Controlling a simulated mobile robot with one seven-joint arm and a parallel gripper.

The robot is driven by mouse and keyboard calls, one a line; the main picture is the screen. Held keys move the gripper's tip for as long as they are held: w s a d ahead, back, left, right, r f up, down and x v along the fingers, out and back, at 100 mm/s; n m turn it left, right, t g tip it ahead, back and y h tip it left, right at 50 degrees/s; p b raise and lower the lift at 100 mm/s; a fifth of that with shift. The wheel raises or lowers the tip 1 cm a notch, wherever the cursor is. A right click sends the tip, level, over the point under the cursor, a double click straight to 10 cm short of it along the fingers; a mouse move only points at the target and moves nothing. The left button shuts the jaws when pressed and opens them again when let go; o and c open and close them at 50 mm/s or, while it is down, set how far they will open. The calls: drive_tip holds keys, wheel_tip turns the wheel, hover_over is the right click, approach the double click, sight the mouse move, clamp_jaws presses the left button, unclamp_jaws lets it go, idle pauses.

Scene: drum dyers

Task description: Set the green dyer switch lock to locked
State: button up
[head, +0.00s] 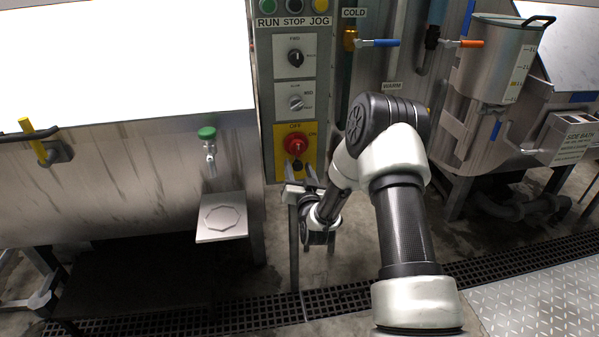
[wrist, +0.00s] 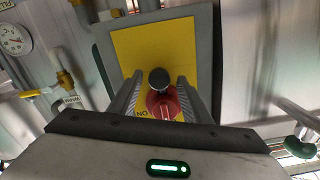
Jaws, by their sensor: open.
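A red rotary switch (head: 295,144) sits on a yellow plate (head: 272,150) at the bottom of the green-grey control panel, with OFF above it and ON to its right. A small black knob (head: 297,165), which seems to be the lock, is just below the switch. In the wrist view, turned upside down, the black knob (wrist: 159,78) stands above the red switch (wrist: 163,103). My gripper (head: 300,180) is open in front of the plate. In the wrist view its fingers (wrist: 160,85) lie on either side of the knob, with gaps. Contact and the lock's setting cannot be told.
Above the switch are a MED dial (head: 296,103), a FWD dial (head: 295,57) and RUN, STOP and JOG buttons. A green-handled tap (head: 207,133) over a small shelf (head: 222,236) stands left. Blue and orange valve levers (head: 471,43) and a steel pot (head: 497,65) are right.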

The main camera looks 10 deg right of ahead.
drive_tip(key=s, duration=1.7)
drive_tip(key=shift+s+p, duration=0.2)
drive_tip(key=shift+p, duration=0.2)
wheel_tip(320, 180, up, 12)
drive_tip(key=n+g, duration=0.3)
drive_tip(key=g, duration=0.3)
drive_tip(key=s+r+g, duration=0.3)
drive_tip(key=s+r, duration=0.2)
drive_tip(key=s, duration=0.8)
drive_tip(key=s+r+g, duration=0.3)
drive_tip(key=s+r, duration=0.1)
drive_tip(key=s, duration=0.9)
wheel_tip(320, 180, up, 19)
drive_tip(key=p, duration=1.9)
drive_tip(key=shift+s+r+n, duration=0.2)
drive_tip(key=shift+s+n, duration=0.05)
drive_tip(key=shift+n, duration=0.05)
